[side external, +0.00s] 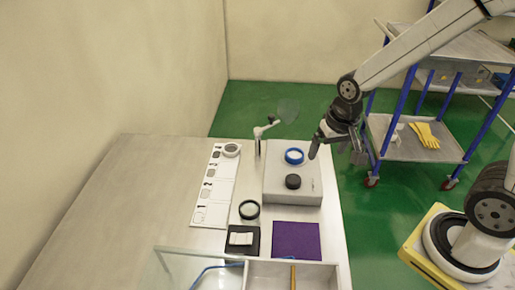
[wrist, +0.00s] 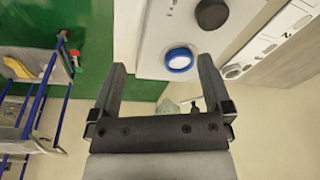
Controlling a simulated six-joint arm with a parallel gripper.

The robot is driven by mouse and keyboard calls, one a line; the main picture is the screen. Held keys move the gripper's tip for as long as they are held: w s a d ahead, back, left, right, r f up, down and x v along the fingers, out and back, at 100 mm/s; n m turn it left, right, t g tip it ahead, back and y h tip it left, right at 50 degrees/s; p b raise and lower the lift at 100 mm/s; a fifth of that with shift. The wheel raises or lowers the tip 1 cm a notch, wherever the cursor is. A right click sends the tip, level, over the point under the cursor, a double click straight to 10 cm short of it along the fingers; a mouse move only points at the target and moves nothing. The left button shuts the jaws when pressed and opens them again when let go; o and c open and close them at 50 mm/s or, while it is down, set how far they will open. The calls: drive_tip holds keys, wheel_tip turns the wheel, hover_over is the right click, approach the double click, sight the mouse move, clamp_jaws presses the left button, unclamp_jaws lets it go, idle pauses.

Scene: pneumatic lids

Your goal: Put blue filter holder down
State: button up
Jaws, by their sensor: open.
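The blue filter holder (side external: 294,156), a blue ring with a pale centre, sits on the grey box (side external: 310,190) on the table. In the wrist view the blue filter holder (wrist: 179,59) lies beyond my fingertips, apart from them. My gripper (side external: 322,146) is open and empty, to the right of the holder and above the box's right edge in the side view. Its two fingers (wrist: 160,68) are spread wide in the wrist view.
A black round knob (side external: 293,181) is on the box in front of the holder. A numbered white strip (side external: 215,188), a black ring (side external: 249,210) and a purple mat (side external: 297,241) lie nearby. The table's left side is clear.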

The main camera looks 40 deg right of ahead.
drive_tip(key=s+n, duration=0.2)
drive_tip(key=s+f+n, duration=0.1)
drive_tip(key=n, duration=0.1)
drive_tip(key=shift+s+f+t, duration=0.2)
drive_tip(key=shift+s+t, duration=0.1)
drive_tip(key=shift+s, duration=0.05)
